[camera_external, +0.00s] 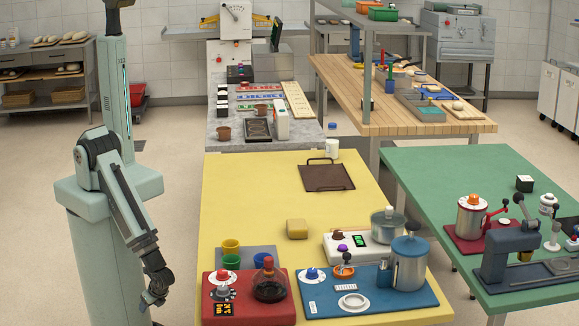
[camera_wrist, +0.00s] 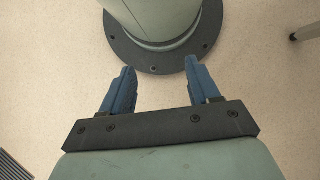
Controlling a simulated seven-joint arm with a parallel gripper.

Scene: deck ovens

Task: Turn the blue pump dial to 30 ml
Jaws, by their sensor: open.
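A blue pump station (camera_external: 385,299) lies at the front right of the yellow table in the external view. A dial with a blue cap and white skirt (camera_external: 312,275) sits at its back left; its setting is too small to read. An orange knob with a dark lever (camera_external: 344,268) is just right of the dial. A steel canister with a blue lid (camera_external: 408,265) stands at the station's right. My gripper (camera_external: 153,298) hangs left of the table, well apart from the dial. In the wrist view my gripper (camera_wrist: 158,82) is open and empty, above the floor.
A red station (camera_external: 250,313) with its own dial (camera_external: 222,280) and a round flask (camera_external: 269,284) stands between my gripper and the blue station. The yellow table's left middle (camera_external: 240,200) is clear.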

